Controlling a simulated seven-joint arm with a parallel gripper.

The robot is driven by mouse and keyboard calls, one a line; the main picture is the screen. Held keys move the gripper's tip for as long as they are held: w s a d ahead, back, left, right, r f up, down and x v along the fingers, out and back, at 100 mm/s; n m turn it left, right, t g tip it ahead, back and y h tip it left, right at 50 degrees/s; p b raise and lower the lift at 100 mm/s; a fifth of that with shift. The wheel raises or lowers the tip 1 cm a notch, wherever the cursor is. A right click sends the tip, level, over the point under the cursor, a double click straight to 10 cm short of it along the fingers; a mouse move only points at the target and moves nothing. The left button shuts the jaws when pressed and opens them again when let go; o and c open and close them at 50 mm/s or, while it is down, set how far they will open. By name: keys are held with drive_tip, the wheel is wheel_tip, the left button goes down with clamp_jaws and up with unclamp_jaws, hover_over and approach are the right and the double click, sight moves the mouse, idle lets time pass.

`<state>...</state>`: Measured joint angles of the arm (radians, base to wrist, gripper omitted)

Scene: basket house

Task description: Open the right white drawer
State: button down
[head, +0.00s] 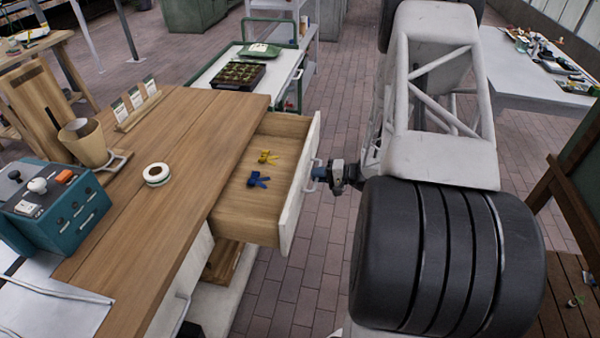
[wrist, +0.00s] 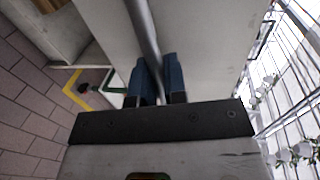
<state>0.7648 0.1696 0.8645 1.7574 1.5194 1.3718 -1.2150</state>
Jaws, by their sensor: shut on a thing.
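The white-fronted drawer (head: 301,190) stands pulled out from the wooden-topped bench, its wooden inside showing. A yellow item (head: 268,157) and a blue item (head: 258,180) lie on its floor. My gripper (head: 322,173) is at the outer side of the drawer front, at the handle (head: 318,165). In the wrist view, the blue fingers of my gripper (wrist: 158,82) are shut on the grey bar of the handle (wrist: 143,30), beside the pale drawer front (wrist: 205,50). Part of the handle is hidden between the fingers.
A cart with a dark tray (head: 235,75) stands behind. A white table (head: 530,75) is at the right. Brick floor (head: 310,285) shows below the drawer.

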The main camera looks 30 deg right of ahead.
drive_tip(key=f+v, duration=0.2)
drive_tip(key=v, duration=0.7)
drive_tip(key=shift+s+d, duration=0.25)
drive_tip(key=shift+d, duration=0.05)
drive_tip(key=c, duration=1.2)
unclamp_jaws()
drive_tip(key=v, duration=0.7)
drive_tip(key=shift+s+d, duration=0.25)
drive_tip(key=shift+r, duration=0.15)
